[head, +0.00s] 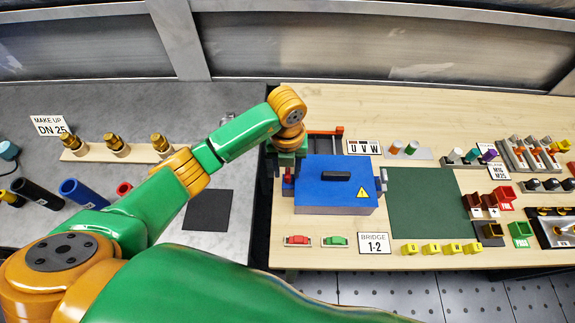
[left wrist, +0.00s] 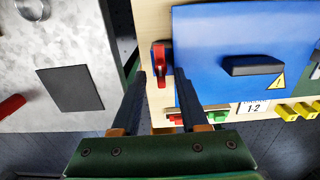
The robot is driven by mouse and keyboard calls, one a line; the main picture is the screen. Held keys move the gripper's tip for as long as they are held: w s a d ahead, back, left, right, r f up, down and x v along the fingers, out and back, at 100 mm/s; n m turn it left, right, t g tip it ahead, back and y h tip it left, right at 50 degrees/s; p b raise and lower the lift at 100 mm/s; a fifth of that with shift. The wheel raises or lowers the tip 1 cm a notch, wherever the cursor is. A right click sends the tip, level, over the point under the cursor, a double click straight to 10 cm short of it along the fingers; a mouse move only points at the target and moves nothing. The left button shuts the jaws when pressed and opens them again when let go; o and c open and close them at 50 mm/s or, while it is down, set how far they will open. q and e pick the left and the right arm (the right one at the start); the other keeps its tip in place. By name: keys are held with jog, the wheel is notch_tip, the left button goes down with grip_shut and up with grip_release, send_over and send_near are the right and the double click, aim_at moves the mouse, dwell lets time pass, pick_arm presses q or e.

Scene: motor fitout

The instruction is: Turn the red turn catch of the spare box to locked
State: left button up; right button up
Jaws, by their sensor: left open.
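The spare box appears to be the blue box (head: 318,199) with a black handle on its lid and a yellow warning triangle; it also shows in the left wrist view (left wrist: 215,70). The red turn catch (left wrist: 160,62) is on the box's left side, its lever lying roughly along that side. In the head view the catch (head: 288,182) is small and partly hidden by my gripper. My left gripper (left wrist: 161,80) is open above the box's left edge, fingertips on either side of the catch's near end. I cannot tell whether they touch it. My right gripper is out of view.
A grey latch (head: 383,181) is on the box's right side. Red (head: 297,240) and green (head: 335,240) pieces lie in front, beside the "BRIDGE 1-2" sign (head: 375,243). A bare green mat (head: 424,203) lies to the right. A gap separates the grey bench (head: 240,215) from the wooden table.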

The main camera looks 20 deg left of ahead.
pick_arm(q)
jog(key=shift+w+f, duration=0.15)
jog(key=shift+w, duration=0.05)
jog(key=shift+c, duration=0.2)
jog(key=shift+s, duration=0.1)
grip_shut()
jog(key=m+b, duration=0.3)
jog(key=m, duration=0.1)
jog(key=shift+f, duration=0.15)
jog(key=m+b, duration=0.9)
jog(key=shift+m, duration=0.4)
jog(key=shift+d+r+m+b, duration=0.1)
jog(key=shift+r+m+b, duration=0.05)
jog(key=shift+m+b, duration=0.65)
jog(key=shift+r+m+b, duration=0.1)
jog(key=shift+m+b, duration=0.35)
jog(key=shift+m, duration=0.65)
